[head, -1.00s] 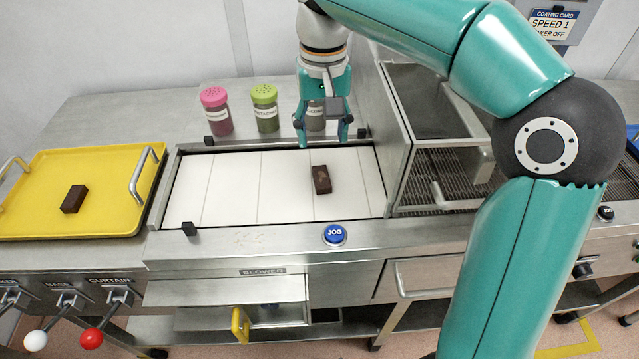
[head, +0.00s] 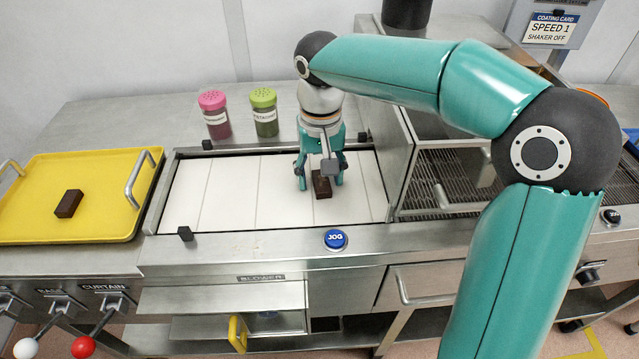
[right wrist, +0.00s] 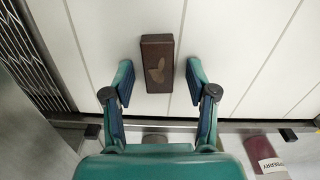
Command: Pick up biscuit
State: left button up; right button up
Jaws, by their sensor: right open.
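A dark brown biscuit (head: 321,186) with a lighter leaf-like mark lies on the white belt (head: 228,205), right of its middle. It also shows in the right wrist view (right wrist: 157,66), between and a little beyond the two fingertips. My right gripper (head: 320,183) is open and close above the biscuit, with one finger on each side of it and a gap to both in the wrist view. A second brown biscuit (head: 69,204) lies on the yellow tray (head: 105,225) at the left. My left gripper is not in view.
Pink-lidded (head: 215,114) and green-lidded (head: 264,111) shakers stand behind the belt. A metal housing (head: 402,165) with a wire grid borders the belt on the right. A blue JOG button (head: 335,239) is on the front edge. The belt's left part is clear.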

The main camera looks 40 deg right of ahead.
jog(key=c, duration=0.9)
jog(key=shift+o, duration=0.2)
jog(key=shift+r, duration=0.15)
